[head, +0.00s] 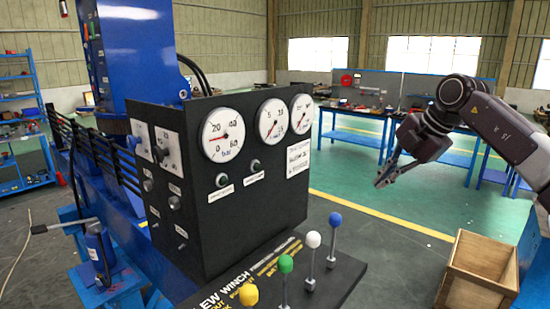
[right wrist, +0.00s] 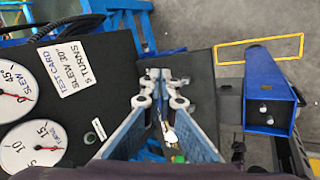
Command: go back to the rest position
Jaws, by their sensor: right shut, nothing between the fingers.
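My right gripper (head: 383,181) hangs in the air to the right of the black control panel (head: 240,230), with its arm coming in from the right edge. Its fingers are shut and empty. In the right wrist view my right gripper (right wrist: 165,82) shows two bluish fingers with grey linked tips. The tips are over the dark console area, and a green knob and a white knob show between and below the fingers. My left gripper is not in view.
Levers with yellow (head: 248,295), green (head: 286,263), white (head: 313,239) and blue (head: 335,219) knobs stand on the console. A wooden crate (head: 480,255) is at lower right. Blue workbenches (head: 350,139) stand behind. The green floor between is clear.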

